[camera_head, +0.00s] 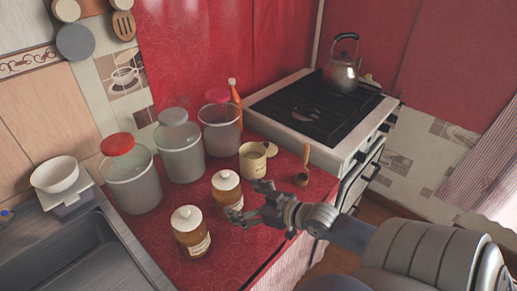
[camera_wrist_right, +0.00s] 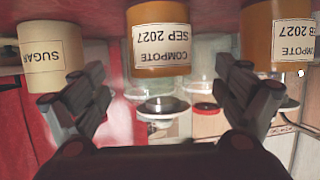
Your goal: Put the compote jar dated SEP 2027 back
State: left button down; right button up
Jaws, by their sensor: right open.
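The compote jar dated SEP 2027 (camera_wrist_right: 160,40) is an amber jar that appears upside down in the right wrist view, centred between my fingers. In the head view it is the white-lidded jar (camera_head: 227,188) on the red oilcloth counter (camera_head: 255,238). My right gripper (camera_head: 250,201) is open and empty just right of this jar, its fingers pointing at it; in the wrist view the fingers (camera_wrist_right: 160,88) seem short of it. A second compote jar (camera_head: 191,232) stands nearer the sink; its label (camera_wrist_right: 294,42) is partly cut off, with 2027 readable. My left gripper is not in view.
Large grey canisters (camera_head: 180,152) and an orange bottle (camera_head: 235,98) line the back. A stove (camera_head: 321,115) with a kettle (camera_head: 344,72) is right; the sink (camera_head: 65,255) is left.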

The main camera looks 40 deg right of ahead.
jog(key=shift+v, duration=2.7)
